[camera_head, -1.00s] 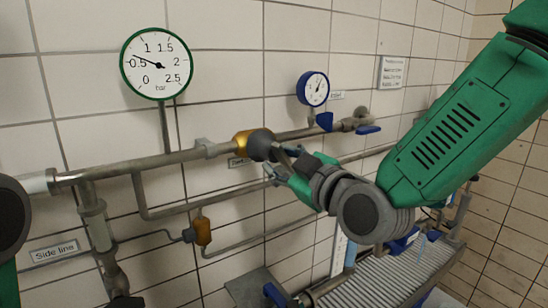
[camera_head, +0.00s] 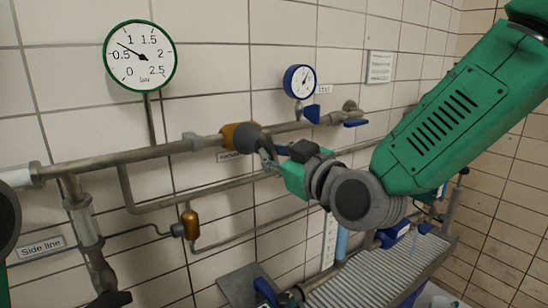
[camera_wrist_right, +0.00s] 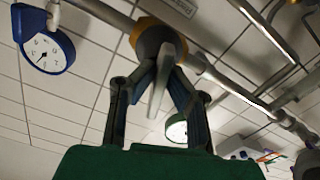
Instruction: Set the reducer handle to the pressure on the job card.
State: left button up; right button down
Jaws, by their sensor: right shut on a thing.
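The reducer (camera_head: 228,135) is a brass-coloured body with a dark round end on the main pipe. It also shows in the wrist view (camera_wrist_right: 150,38). My right gripper (camera_head: 268,155) is at its front side. In the wrist view my right gripper (camera_wrist_right: 162,75) has its fingers closed around the grey reducer handle (camera_wrist_right: 157,95), which sticks out between them. The green-rimmed gauge (camera_head: 140,70) has its needle between 0.5 and 1 bar. A white card (camera_head: 380,67) hangs on the wall at the back right; its text is too small to read.
A blue-rimmed gauge (camera_head: 299,80) and a blue lever (camera_head: 355,123) sit right of the reducer. A ribbed grey surface (camera_head: 385,270) lies below my right arm. A "Side line" label (camera_head: 41,248) is at left.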

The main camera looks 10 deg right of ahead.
aim_at(276, 155)
jog(key=shift+w+r, duration=0.1)
jog(key=shift+r, duration=0.1)
jog(key=c, duration=1.6)
grip_release()
jog(key=shift+w, duration=0.1)
jog(key=shift+w+f, duration=0.15)
jog(key=shift+f, duration=0.05)
jog(key=shift+s+a, duration=0.1)
jog(key=shift+s, duration=0.15)
jog(key=shift+v, duration=3.5)
jog(key=shift+w, duration=0.1)
